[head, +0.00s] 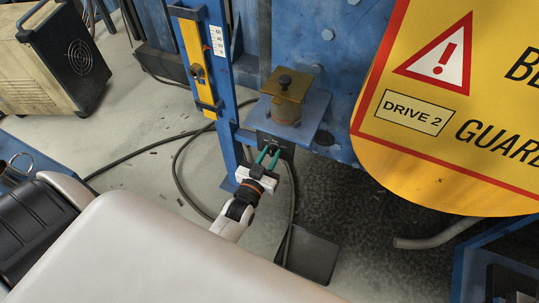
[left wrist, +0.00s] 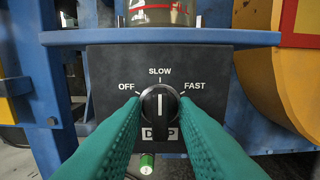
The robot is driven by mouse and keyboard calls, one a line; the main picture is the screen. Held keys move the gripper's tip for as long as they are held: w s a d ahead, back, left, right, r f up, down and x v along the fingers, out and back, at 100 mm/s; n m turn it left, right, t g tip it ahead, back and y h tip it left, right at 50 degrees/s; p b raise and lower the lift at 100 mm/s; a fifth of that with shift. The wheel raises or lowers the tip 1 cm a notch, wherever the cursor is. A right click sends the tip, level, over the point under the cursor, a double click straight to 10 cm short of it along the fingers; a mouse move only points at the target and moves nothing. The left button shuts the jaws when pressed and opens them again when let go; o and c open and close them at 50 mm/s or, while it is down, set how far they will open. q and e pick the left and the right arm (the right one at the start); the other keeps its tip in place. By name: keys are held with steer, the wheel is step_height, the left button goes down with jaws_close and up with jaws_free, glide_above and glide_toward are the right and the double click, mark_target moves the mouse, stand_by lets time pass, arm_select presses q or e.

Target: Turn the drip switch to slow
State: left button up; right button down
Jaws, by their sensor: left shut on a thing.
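The drip switch is a round black knob (left wrist: 160,101) on a black panel (left wrist: 106,72) labelled OFF, SLOW, FAST and DRIP. Its white pointer line stands upright, towards SLOW. The panel (head: 287,151) also shows in the head view, under a blue shelf; there the knob is too small to make out. My left gripper (head: 268,156) reaches the panel front. In the left wrist view its green fingers (left wrist: 160,112) are closed on both sides of the knob. My right gripper is not seen.
A glass reservoir with a brass top (head: 288,92) stands on the blue shelf (head: 312,108) above the panel. A large yellow warning sign (head: 450,178) hangs at right. Cables lie on the floor.

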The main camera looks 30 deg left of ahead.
arm_select(q)
steer(key=o, duration=0.6)
steer(key=shift+o, duration=0.2)
steer(key=s+b, duration=0.2)
steer(key=s, duration=1)
steer(key=shift+d, duration=0.4)
steer(key=shift+f, duration=0.15)
steer(key=s+d+f+m+g+h, duration=0.1)
steer(key=s+f+g, duration=0.2)
steer(key=f, duration=0.6)
steer(key=s+d+f+g, duration=0.2)
steer(key=s+f+g, duration=0.15)
steer(key=f, duration=0.65)
steer(key=s+d+f+m+g+h, duration=0.1)
steer(key=s+f+g, duration=0.25)
steer(key=f, duration=0.55)
steer(key=s+a+f+g, duration=0.2)
steer(key=s+f, duration=0.4)
steer(key=s, duration=0.3)
steer(key=s+a+f+m+g, duration=0.1)
steer(key=s+a+f+g, duration=0.1)
steer(key=s+f+g, duration=0.3)
steer(key=s+f, duration=0.1)
steer(key=s, duration=0.3)
steer(key=shift+s+a+f+y, duration=0.15)
steer(key=shift+a+f+y, duration=0.05)
steer(key=shift+a+y, duration=0.2)
